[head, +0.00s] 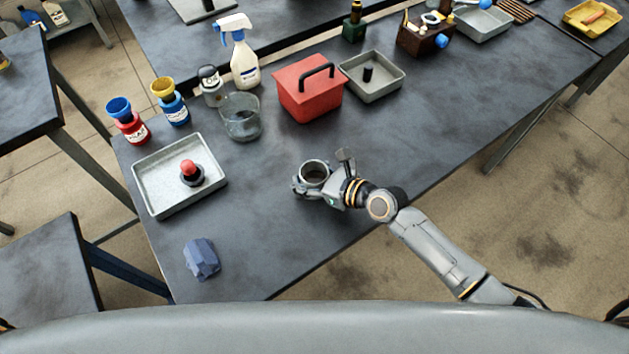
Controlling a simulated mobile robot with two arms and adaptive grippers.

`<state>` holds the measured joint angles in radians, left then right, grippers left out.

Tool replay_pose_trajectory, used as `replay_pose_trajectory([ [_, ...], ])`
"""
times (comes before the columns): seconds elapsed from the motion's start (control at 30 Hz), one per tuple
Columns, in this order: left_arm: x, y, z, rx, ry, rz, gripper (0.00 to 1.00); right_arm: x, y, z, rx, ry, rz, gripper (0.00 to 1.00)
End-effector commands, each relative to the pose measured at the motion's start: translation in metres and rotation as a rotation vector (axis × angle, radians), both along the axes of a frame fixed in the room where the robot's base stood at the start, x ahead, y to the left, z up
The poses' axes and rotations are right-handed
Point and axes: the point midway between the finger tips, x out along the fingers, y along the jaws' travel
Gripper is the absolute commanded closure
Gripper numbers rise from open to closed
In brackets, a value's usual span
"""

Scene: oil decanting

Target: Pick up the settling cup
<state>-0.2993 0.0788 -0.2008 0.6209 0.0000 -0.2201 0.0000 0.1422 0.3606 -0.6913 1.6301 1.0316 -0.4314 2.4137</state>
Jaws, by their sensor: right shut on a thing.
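The settling cup (315,172) is a grey metal cup with a dark inside. It is upright over the middle of the dark table, near its front edge. My right gripper (312,188) comes in from the right and is shut on the cup, with its fingers around the cup's side. I cannot tell whether the cup's base touches the table. My left gripper is not in view.
A metal tray (152,198) with a red-topped piece (190,172) lies left. A blue crumpled cloth (201,258) is at the front left. A glass beaker (240,122), spray bottle (240,60), red box (306,98) and small tray (388,90) stand behind. Table right of the cup is clear.

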Motion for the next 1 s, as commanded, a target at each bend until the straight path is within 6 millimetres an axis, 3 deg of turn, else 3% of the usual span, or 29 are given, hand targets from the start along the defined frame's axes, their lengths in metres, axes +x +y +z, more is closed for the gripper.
replay_pose_trajectory([
  [0.47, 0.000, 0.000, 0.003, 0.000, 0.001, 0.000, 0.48, 0.000, 0.001, 0.008, 0.002, 0.001, 0.001, 0.97],
  [0.77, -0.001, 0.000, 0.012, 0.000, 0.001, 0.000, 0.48, 0.000, 0.000, 0.034, 0.003, -0.001, -0.001, 0.97],
  [1.0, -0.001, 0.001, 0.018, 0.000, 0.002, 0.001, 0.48, -0.022, -0.001, 0.058, 0.004, -0.001, 0.001, 0.97],
])
